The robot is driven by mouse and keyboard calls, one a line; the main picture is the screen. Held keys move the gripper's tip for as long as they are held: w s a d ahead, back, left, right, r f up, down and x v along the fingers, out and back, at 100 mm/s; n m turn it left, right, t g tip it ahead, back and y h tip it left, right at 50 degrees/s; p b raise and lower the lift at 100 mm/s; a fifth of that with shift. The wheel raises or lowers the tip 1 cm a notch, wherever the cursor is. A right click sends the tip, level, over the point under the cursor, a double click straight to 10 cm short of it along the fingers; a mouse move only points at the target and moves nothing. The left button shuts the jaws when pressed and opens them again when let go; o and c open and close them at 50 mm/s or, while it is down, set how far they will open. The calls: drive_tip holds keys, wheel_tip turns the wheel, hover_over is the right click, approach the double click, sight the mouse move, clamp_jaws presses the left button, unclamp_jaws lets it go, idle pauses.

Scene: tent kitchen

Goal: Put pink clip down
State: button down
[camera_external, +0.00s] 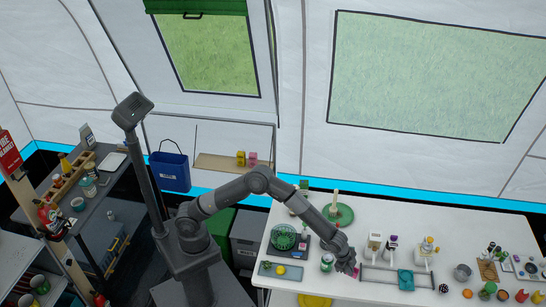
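My gripper (347,266) points down just above the white table (350,294), near its front edge, to the right of a green can. A small pink thing (356,271), likely the pink clip, shows at the right side of the fingertips. It is too small to tell whether the fingers hold it, touch it or are only beside it. The finger gap is also too small to make out.
A green can (327,262) stands close on the left. A grey rack (385,284) with a teal cloth (406,280) lies close on the right. A blue-grey tray (266,269) lies at the left end. Bottles and a candle on a green plate (345,216) stand behind.

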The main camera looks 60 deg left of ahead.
drive_tip(key=shift+s+f, duration=0.1)
drive_tip(key=shift+f, duration=1.7)
drive_tip(key=shift+f, duration=0.25)
drive_tip(key=c, duration=1.6)
unclamp_jaws()
drive_tip(key=shift+c, duration=0.2)
